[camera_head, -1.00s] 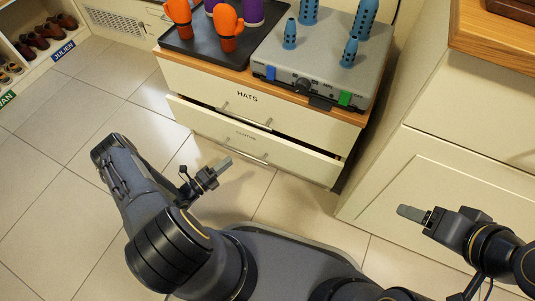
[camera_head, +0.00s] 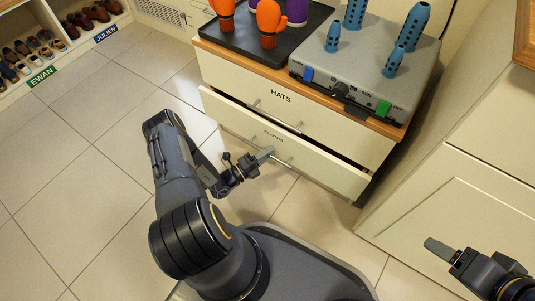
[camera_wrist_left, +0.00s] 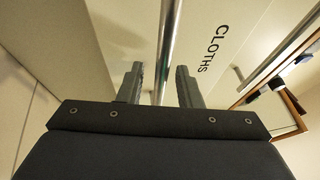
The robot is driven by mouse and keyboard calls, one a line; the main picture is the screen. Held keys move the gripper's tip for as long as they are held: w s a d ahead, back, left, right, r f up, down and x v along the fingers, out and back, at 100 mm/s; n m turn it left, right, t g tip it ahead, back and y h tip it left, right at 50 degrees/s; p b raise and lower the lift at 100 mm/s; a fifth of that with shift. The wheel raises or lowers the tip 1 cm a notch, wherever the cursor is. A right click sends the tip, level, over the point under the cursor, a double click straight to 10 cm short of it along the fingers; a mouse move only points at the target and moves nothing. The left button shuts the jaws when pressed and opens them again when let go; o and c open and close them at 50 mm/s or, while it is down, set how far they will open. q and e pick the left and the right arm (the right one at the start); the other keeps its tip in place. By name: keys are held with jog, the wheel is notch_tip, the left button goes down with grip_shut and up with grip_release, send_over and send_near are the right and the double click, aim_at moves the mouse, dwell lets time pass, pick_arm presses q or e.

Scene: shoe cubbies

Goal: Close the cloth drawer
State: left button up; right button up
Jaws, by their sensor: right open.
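The cloth drawer (camera_head: 325,172) is the lower cream drawer of the cabinet. It stands partly pulled out, with a dark gap above its front. Its metal bar handle (camera_head: 286,162) runs across the front under the label. My left gripper (camera_head: 266,153) is at this handle. In the left wrist view the drawer front bears the word CLOTHS (camera_wrist_left: 209,48). There the handle bar (camera_wrist_left: 166,45) passes between the two spread fingers of my left gripper (camera_wrist_left: 158,84), with space on both sides. My right gripper (camera_head: 440,249) is open and empty, low at the right, away from the drawer.
The hats drawer (camera_head: 335,127) above looks shut. On the cabinet top are a black tray (camera_head: 232,43) with orange and purple items and a grey box (camera_head: 318,69) with blue perforated pieces. A cream cabinet (camera_head: 470,195) stands at the right. Tiled floor (camera_head: 85,165) is clear at the left.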

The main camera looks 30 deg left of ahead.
pick_arm(q)
jog(key=shift+c, duration=0.3)
grip_shut()
jog(key=shift+w+d, duration=0.1)
jog(key=shift+w, duration=1.7)
jog(key=shift+o, duration=0.3)
grip_release()
jog(key=p+v, duration=0.2)
jog(key=v, duration=0.5)
jog(key=shift+s+a, duration=0.25)
jog(key=shift+s, duration=0.05)
